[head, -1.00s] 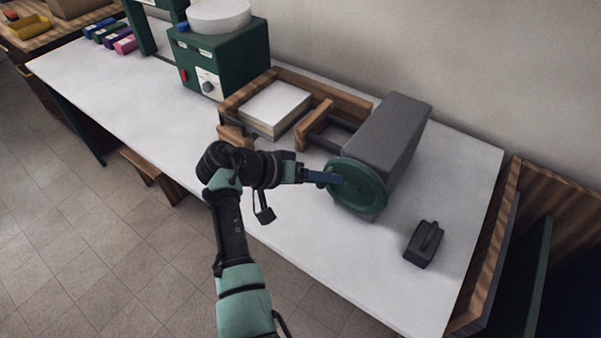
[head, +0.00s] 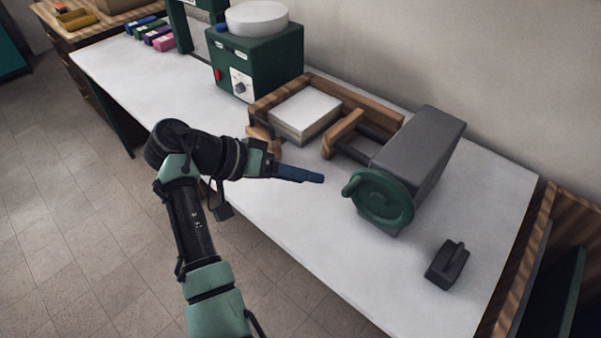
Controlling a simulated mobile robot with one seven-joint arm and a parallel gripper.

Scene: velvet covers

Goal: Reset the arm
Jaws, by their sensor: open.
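My gripper (head: 318,178) is at the end of my arm, which reaches in from the bottom of the head view. Its blue fingers point right, over the front part of the white table (head: 310,232). They are seen edge-on, and nothing shows between them. A grey box-shaped machine (head: 426,150) with a round green handwheel (head: 383,202) stands to the right of my gripper. A clear gap separates the fingertips from the handwheel and its knob.
A wooden tray (head: 265,104) with a stack of white sheets (head: 305,113) lies behind my gripper. A green machine (head: 256,65) with a white round top stands further back. A small dark block with a handle (head: 447,265) sits at the right front.

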